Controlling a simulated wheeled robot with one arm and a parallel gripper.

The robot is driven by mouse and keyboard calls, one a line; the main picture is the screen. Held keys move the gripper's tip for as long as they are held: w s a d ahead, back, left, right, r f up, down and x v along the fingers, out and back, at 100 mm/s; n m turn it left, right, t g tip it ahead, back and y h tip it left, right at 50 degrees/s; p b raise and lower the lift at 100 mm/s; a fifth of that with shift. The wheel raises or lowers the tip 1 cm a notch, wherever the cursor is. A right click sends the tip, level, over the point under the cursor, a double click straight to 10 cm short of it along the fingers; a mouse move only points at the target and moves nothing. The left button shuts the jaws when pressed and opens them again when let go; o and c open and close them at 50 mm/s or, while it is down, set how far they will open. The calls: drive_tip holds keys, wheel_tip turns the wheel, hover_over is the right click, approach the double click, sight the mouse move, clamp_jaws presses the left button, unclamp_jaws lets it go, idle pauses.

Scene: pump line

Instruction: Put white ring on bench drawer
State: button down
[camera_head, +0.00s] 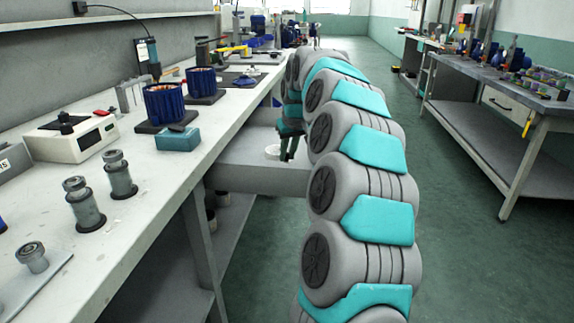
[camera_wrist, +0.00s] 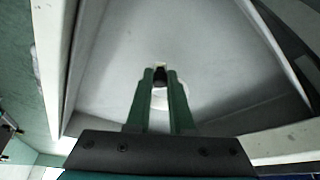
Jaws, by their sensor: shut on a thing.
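The bench drawer (camera_head: 252,180) is pulled out from under the left workbench, and it fills much of the wrist view (camera_wrist: 215,45). The white ring (camera_head: 272,152) shows low in the drawer, just left of my gripper (camera_head: 287,155). In the wrist view, part of the ring (camera_wrist: 177,96) shows beside and behind the fingers. My gripper (camera_wrist: 160,76) points down into the drawer, its fingers close together and shut on the ring. A small dark patch shows between the fingertips. I cannot tell whether the ring touches the drawer floor.
The left workbench (camera_head: 140,210) carries blue-finned pump parts (camera_head: 165,103), a teal block (camera_head: 178,139), metal fittings (camera_head: 118,172) and a white meter (camera_head: 72,137). Drawer walls surround my gripper. Another bench (camera_head: 490,85) stands at right. The green floor (camera_head: 460,250) between is clear.

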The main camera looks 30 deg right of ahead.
sight(288, 162)
drive_tip(key=shift+f, duration=1.95)
drive_tip(key=shift+f, duration=0.2)
drive_tip(key=c, duration=0.8)
unclamp_jaws()
drive_tip(key=v, duration=1.2)
drive_tip(key=shift+r, duration=0.25)
